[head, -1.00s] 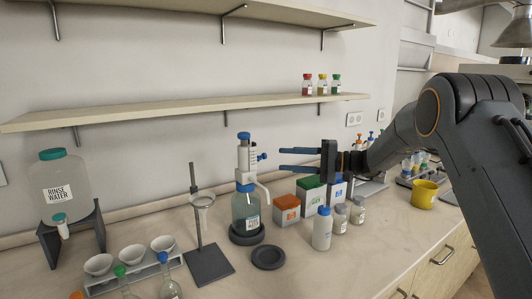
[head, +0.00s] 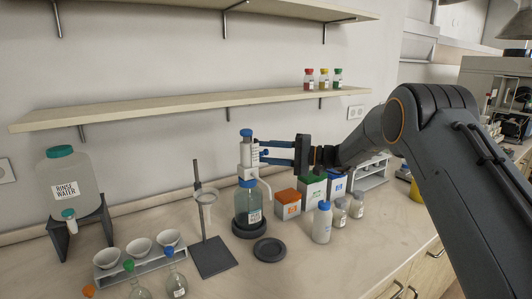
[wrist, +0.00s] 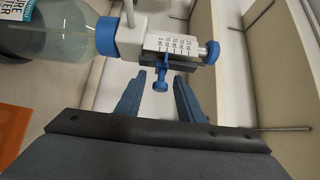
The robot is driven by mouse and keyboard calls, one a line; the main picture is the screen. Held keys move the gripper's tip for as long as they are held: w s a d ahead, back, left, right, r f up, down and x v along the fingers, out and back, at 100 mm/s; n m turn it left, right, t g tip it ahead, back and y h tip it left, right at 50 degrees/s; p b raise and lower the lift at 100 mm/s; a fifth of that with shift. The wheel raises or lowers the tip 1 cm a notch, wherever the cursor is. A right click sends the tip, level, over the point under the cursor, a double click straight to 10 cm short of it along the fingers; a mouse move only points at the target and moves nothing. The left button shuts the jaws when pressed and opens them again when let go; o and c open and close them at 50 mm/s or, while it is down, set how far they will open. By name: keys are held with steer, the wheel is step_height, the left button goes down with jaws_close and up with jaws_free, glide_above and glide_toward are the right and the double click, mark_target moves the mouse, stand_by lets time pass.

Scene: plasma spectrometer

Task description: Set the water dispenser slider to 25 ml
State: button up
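The water dispenser (head: 247,205) is a bottle with a blue collar and a white pump head, upright on a dark round base. In the wrist view its white scale (wrist: 172,45) lies sideways, with a blue slider knob (wrist: 161,80) on a dark rail beside it. The scale digits are too small to read surely. My gripper (head: 265,154) is at the pump head, from the right. In the wrist view its two blue fingers (wrist: 158,88) are apart, one on each side of the slider knob. I cannot tell whether they touch it.
A funnel stand (head: 212,255) is left of the dispenser, and a dark round disc (head: 269,250) lies in front. Orange, green and blue boxes (head: 288,204) and small bottles (head: 322,222) stand to the right. A shelf (head: 190,107) runs above along the wall.

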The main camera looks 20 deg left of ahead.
jaws_close()
steer(key=shift+r+b, duration=0.7)
steer(key=shift+r, duration=0.9)
steer(key=shift+o, duration=0.4)
jaws_free()
steer(key=shift+f, duration=0.1)
steer(key=d+b, duration=0.3)
steer(key=d, duration=0.4)
steer(key=shift+w+d, duration=0.3)
steer(key=shift+d, duration=0.1)
